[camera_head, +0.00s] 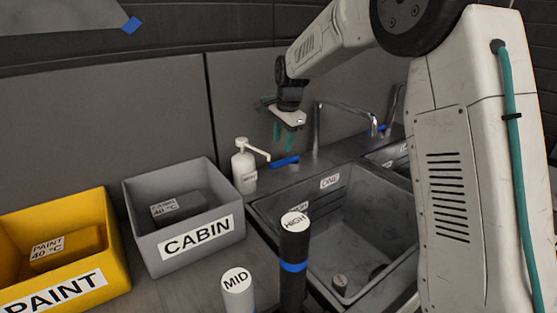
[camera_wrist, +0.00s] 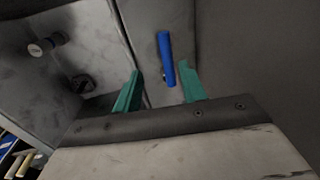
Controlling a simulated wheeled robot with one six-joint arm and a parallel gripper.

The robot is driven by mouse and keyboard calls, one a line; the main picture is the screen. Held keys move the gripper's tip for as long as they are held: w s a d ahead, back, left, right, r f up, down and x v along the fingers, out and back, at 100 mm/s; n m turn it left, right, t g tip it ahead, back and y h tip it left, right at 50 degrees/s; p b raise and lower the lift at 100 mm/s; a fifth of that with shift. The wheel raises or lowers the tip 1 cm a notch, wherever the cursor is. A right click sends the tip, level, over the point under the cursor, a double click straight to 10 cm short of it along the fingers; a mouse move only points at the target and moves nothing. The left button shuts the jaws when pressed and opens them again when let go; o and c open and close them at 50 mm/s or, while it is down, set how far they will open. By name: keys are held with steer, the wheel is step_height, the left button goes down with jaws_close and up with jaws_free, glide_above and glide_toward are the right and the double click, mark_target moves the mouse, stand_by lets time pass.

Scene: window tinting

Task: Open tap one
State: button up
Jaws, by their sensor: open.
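The first sink (camera_head: 385,225) has a white label that seems to read ONE on its back wall. Its metal tap (camera_head: 317,128) stands behind the basin, with a spout curving right. A blue lever (camera_head: 285,161) sits at the counter left of the tap; it also shows in the wrist view (camera_wrist: 165,50). My gripper (camera_head: 283,150) is open and empty, pointing down just above the lever. In the wrist view the blue lever appears between the two teal fingertips (camera_wrist: 160,68), nearer the right one. I cannot tell whether they touch.
A white pump bottle (camera_head: 244,167) stands left of the lever. A grey CABIN bin (camera_head: 200,238) and yellow PAINT bin (camera_head: 115,255) are at left. HIGH (camera_head: 293,255) and MID (camera_head: 238,290) cylinders stand in front. Another blue lever (camera_head: 383,129) and a second sink lie right.

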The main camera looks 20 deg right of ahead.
mark_target(278, 162)
steer(key=w+f, duration=0.1)
steer(key=f, duration=0.4)
steer(key=w+f, duration=0.1)
steer(key=f, duration=0.2)
steer(key=shift+w+a+f, duration=0.3)
steer(key=shift+w+f, duration=0.05)
jaws_close()
